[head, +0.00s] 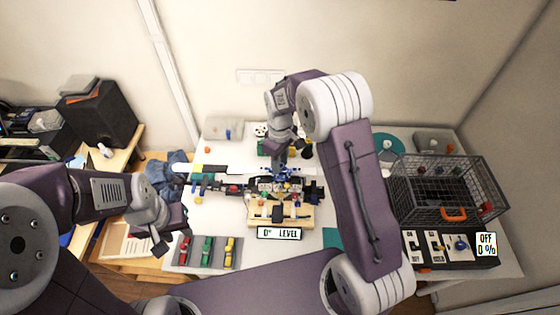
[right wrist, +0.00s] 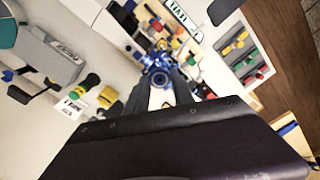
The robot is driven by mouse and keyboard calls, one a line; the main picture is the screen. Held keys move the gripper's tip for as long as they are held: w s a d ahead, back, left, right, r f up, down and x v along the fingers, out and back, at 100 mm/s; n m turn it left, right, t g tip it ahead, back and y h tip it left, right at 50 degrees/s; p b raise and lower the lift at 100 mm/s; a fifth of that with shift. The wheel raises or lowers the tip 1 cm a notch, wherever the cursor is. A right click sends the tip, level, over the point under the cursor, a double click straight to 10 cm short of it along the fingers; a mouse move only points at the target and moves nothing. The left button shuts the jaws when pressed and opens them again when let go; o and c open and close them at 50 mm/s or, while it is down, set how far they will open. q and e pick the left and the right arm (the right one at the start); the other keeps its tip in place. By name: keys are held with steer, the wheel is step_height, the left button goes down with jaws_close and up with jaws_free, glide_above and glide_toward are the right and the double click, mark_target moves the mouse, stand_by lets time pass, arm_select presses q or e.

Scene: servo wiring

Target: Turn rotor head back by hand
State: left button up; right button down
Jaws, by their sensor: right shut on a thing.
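The blue rotor head (head: 286,172) stands in the middle of the white table, over a dark arm-like assembly. In the right wrist view the blue rotor head (right wrist: 158,62) shows at the fingertips. My right gripper (head: 284,158) reaches down from above and is shut on the rotor head; in the right wrist view its fingers (right wrist: 160,88) close around a blue round part. The fingers partly hide the hub. A display (head: 281,233) in front reads "0° LEVEL". My left gripper (head: 165,238) hangs at the table's left front, apart from the rotor; its jaw opening is unclear.
A tray (head: 198,266) with red, green and yellow pieces lies front left. A wooden stand (head: 262,212) is before the rotor. A wire cage (head: 440,207) with an orange handle stands right, behind a switch panel (head: 487,244) reading "OFF 0 %". A dark speaker box (head: 100,115) is far left.

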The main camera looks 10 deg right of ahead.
steer(key=shift+w+r+n, duration=0.1)
steer(key=shift+n, duration=0.2)
stand_by(0.7)
steer(key=shift+n, duration=0.9)
steer(key=shift+n+p, duration=0.4)
steer(key=shift+n, duration=1.1)
steer(key=c, duration=1.1)
jaws_free()
steer(key=shift+r, duration=0.1)
